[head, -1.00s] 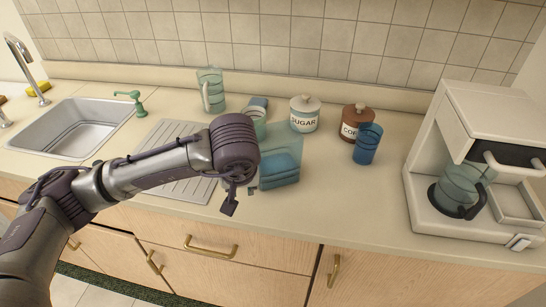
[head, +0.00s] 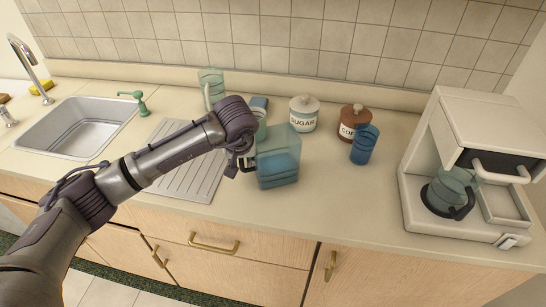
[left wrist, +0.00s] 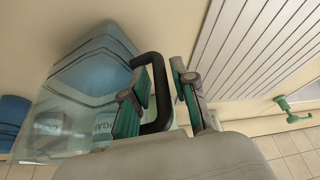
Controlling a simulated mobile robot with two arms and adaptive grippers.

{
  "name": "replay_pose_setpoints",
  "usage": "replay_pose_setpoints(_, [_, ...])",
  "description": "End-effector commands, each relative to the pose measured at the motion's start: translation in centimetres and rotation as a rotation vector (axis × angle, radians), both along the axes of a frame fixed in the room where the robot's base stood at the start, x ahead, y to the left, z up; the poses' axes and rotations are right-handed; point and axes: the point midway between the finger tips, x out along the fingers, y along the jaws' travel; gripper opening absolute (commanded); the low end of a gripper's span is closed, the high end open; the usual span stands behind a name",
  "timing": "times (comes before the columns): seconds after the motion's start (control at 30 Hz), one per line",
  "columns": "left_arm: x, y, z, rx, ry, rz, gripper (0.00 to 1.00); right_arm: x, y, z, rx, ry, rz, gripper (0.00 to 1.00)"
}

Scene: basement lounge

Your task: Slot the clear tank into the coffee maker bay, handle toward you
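The clear tank (head: 279,160), holding blue liquid, stands upright on the counter with its black handle on its left side. In the left wrist view the tank (left wrist: 82,95) and its black handle (left wrist: 159,90) show large. My left gripper (head: 236,168) is at the handle. Its two green-padded fingers (left wrist: 158,105) are apart, one on each side of the handle bar; I see a gap and no firm grip. The white coffee maker (head: 412,197) stands at the right, with an empty open bay (head: 503,206) beside its carafe (head: 449,193). My right gripper is not in view.
A blue cup (head: 364,146), coffee canister (head: 352,118) and sugar canister (head: 304,113) stand behind and right of the tank. A clear pitcher (head: 211,90) stands further back. The sink (head: 80,130) is at left. Counter (head: 350,205) between tank and coffee maker is clear.

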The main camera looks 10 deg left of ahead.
Motion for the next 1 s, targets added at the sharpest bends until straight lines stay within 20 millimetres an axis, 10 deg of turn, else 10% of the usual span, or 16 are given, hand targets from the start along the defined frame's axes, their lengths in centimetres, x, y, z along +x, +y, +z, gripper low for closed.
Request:
replay_pose_setpoints(0.27, [-0.04, -0.02, -0.03, 0.0, 0.0, 0.0, 0.0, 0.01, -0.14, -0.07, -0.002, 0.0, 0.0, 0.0])
replay_pose_setpoints(1.0, [0.1, -0.06, 0.9, -0.002, -0.006, 0.001, 0.0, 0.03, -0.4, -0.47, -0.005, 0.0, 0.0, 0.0])
